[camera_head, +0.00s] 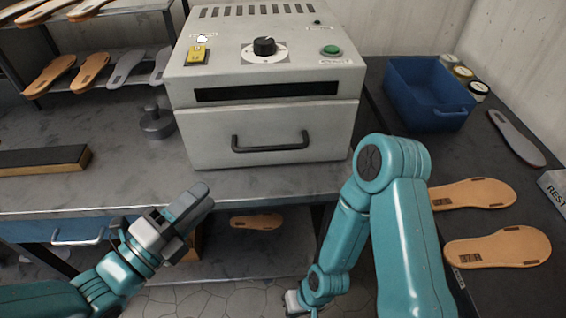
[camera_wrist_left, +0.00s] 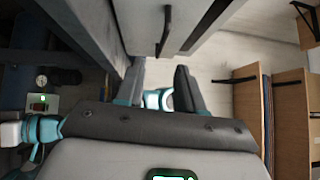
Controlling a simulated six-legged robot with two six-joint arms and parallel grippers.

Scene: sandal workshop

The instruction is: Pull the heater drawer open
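The grey heater (camera_head: 262,60) stands on the workbench, with its drawer (camera_head: 325,135) shut flush below the dark slot. The drawer's dark bar handle (camera_head: 270,147) is on the front. My left gripper (camera_head: 203,199) is in front of the bench edge, below and left of the handle, touching nothing. In the left wrist view its two fingers (camera_wrist_left: 160,82) stand apart with nothing between them, and the handle (camera_wrist_left: 164,30) shows ahead of them at the top. My right gripper (camera_head: 293,300) is low at the bottom of the head view, mostly hidden by my arm.
A blue bin (camera_head: 425,92) and several tan soles (camera_head: 497,249) lie on the right bench. A sole rack (camera_head: 90,85) and a small dark weight (camera_head: 157,122) are left of the heater. A lower shelf (camera_head: 235,250) holds another sole. The space before the drawer is clear.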

